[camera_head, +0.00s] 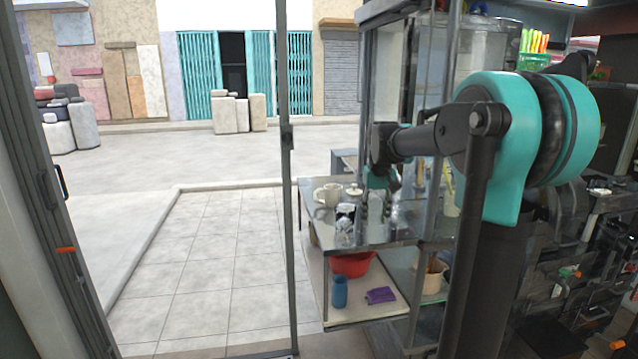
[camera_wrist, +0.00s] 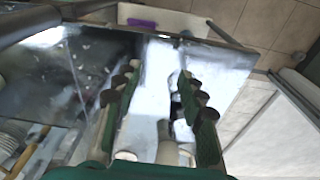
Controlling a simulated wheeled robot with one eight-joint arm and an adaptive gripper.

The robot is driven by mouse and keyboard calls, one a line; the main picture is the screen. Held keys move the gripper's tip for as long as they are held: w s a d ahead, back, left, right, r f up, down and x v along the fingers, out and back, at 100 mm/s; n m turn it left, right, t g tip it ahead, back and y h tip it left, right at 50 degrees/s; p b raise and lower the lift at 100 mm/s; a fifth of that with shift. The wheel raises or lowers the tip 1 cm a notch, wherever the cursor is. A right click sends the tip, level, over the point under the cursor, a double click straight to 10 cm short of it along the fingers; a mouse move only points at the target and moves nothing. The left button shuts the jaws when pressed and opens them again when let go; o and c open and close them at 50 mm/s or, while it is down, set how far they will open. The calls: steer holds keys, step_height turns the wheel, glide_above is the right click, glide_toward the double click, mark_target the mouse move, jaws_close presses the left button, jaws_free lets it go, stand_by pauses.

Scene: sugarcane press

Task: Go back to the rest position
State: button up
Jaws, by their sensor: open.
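My gripper (camera_head: 377,205) hangs over the metal counter (camera_head: 388,238), pointing down, beside a glass. It is open. In the wrist view my gripper (camera_wrist: 160,82) shows two green fingers spread apart above the shiny counter top, with nothing held between the tips. Pale objects (camera_wrist: 167,150) lie low in that view between the fingers; I cannot tell what they are. My arm reaches from the right of the head view to the counter.
A white mug (camera_head: 328,195) and a clear glass (camera_head: 345,222) stand on the counter near my gripper. The lower shelf holds a red bowl (camera_head: 352,264), blue cup (camera_head: 339,291) and purple cloth (camera_head: 380,295). A metal door post (camera_head: 287,200) stands left; tiled floor (camera_head: 215,260) beyond is clear.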

steer(key=s+d+f+t, duration=0.1)
steer(key=s+f, duration=0.9)
steer(key=s, duration=0.3)
steer(key=s+d+f+m+t, duration=0.1)
steer(key=s+f+t, duration=0.1)
steer(key=s+f, duration=0.8)
steer(key=s, duration=0.3)
steer(key=shift+s+d+f+m, duration=0.2)
steer(key=shift+f+m, duration=0.1)
steer(key=shift+f, duration=0.1)
